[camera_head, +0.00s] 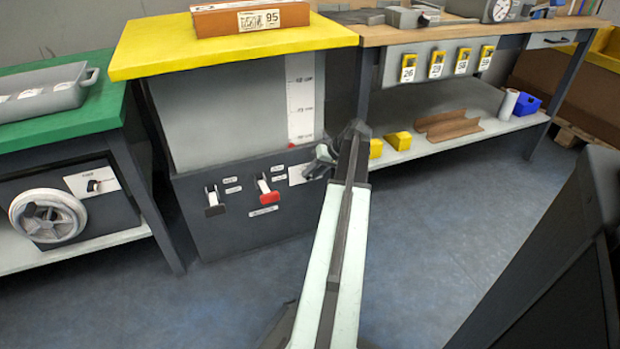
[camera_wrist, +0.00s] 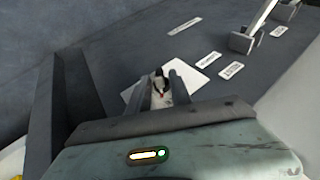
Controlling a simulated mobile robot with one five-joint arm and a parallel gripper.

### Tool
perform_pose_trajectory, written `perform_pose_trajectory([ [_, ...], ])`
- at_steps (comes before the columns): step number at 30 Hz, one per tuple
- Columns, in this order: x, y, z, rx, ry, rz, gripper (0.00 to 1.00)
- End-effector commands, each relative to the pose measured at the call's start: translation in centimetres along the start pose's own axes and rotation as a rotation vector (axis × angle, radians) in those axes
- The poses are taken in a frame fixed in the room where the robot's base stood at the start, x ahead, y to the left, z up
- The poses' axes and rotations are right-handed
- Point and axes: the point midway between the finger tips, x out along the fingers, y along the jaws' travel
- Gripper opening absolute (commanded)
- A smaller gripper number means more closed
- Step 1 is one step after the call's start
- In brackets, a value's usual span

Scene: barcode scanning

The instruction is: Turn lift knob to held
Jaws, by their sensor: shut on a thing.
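The lift (camera_head: 245,220) has a yellow top and a dark front panel. My gripper (camera_head: 322,160) is at the right part of that panel, over a white label plate (camera_head: 299,175). In the wrist view, my gripper's two fingers (camera_wrist: 162,88) are shut on a small dark knob with a red mark (camera_wrist: 160,80). The knob stands in front of the white plate (camera_wrist: 190,77). The knob is hidden by my gripper in the head view, and the plate's lettering and the knob's exact setting cannot be read.
A brown box (camera_head: 250,18) lies on the yellow top. A green bench with a handwheel (camera_head: 48,215) stands left, a workbench (camera_head: 470,32) right. The floor between is clear.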

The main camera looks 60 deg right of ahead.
Motion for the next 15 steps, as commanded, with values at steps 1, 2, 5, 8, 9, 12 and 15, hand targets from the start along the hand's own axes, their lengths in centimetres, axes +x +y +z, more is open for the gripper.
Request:
perform_pose_trajectory([
  [1,0.40,0.29,-0.23,0.009,0.005,-0.025,0.00],
  [2,0.39,0.32,-0.23,0.015,0.006,-0.038,0.00],
  [5,0.34,0.30,-0.25,0.031,0.006,-0.078,0.00],
  [8,0.24,0.30,-0.25,0.043,0.005,-0.106,0.00],
  [9,0.20,0.28,-0.26,0.046,0.006,-0.115,0.00],
  [12,0.11,0.26,-0.29,0.052,0.007,-0.129,0.00],
  [15,0.04,0.23,-0.30,0.055,0.007,-0.135,0.00],
])
